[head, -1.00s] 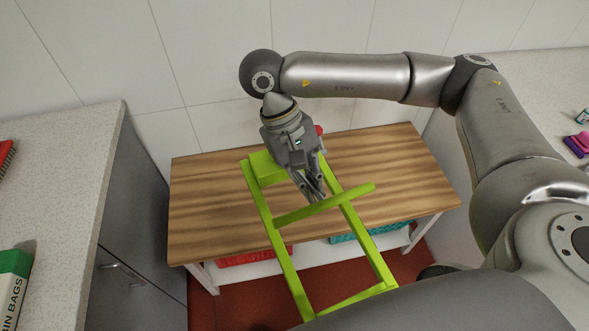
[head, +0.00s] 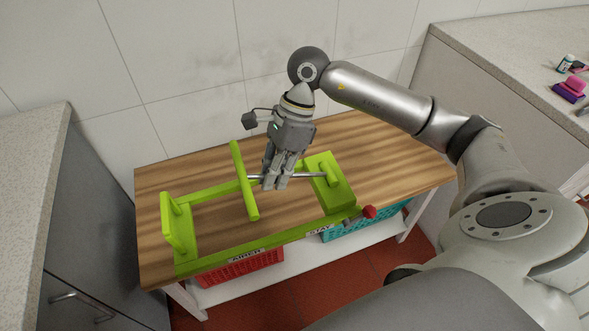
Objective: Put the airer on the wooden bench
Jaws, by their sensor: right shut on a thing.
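My left gripper is not in view.
A red basket (head: 240,268) and a teal basket (head: 365,222) sit on the shelf under the bench. Grey cabinets with speckled worktops stand at left (head: 35,150) and right (head: 500,60). The tiled wall is close behind. The bench top's right end is clear.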

